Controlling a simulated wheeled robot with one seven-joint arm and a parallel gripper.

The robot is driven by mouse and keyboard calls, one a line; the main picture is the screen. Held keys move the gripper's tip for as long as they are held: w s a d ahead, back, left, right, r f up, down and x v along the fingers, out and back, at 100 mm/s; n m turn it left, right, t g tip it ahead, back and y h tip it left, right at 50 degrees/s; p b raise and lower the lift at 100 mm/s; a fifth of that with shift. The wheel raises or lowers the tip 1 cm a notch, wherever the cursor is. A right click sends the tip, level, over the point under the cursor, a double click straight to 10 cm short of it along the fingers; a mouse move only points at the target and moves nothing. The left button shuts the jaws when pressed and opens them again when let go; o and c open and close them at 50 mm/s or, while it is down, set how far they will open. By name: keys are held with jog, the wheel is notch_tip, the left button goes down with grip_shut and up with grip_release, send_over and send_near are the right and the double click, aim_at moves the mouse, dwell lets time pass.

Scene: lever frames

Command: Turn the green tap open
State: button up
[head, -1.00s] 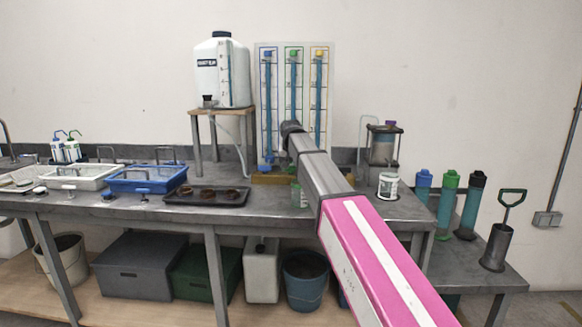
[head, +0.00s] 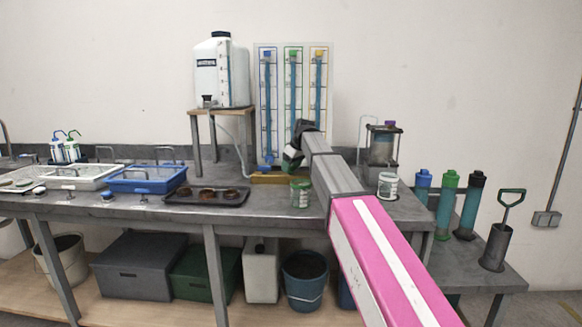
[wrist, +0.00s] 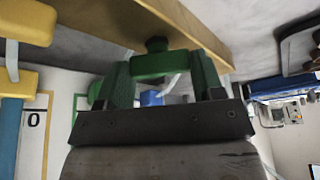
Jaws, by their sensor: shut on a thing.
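The green tap (wrist: 152,66) shows in the wrist view as a green handle with a dark round knob, below a wooden beam (wrist: 150,18). My gripper (wrist: 160,72) has one finger on each side of the handle and is shut on it. In the head view my gripper (head: 291,158) is at the foot of the green-marked tube (head: 293,75) on the panel. The tap itself is hidden there behind my gripper and wrist. How far the tap is turned I cannot tell.
A yellow tap (wrist: 22,82) is close at the left in the wrist view. The blue tap (head: 265,168) is left of my gripper in the head view. A green-marked cup (head: 300,194) stands on the bench near my arm. A dark tray (head: 205,197) lies to the left.

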jog(key=n+g, duration=0.1)
jog(key=n, duration=0.2)
jog(key=shift+w+n+y, duration=0.15)
jog(key=shift+n+y, duration=0.15)
jog(key=shift+y, duration=0.1)
jog(key=shift+n+g, duration=0.8)
jog(key=shift+n, duration=1)
jog(key=o, duration=0.9)
jog(key=v, duration=1)
jog(key=shift+d+r, duration=0.25)
jog(key=shift+r, duration=0.1)
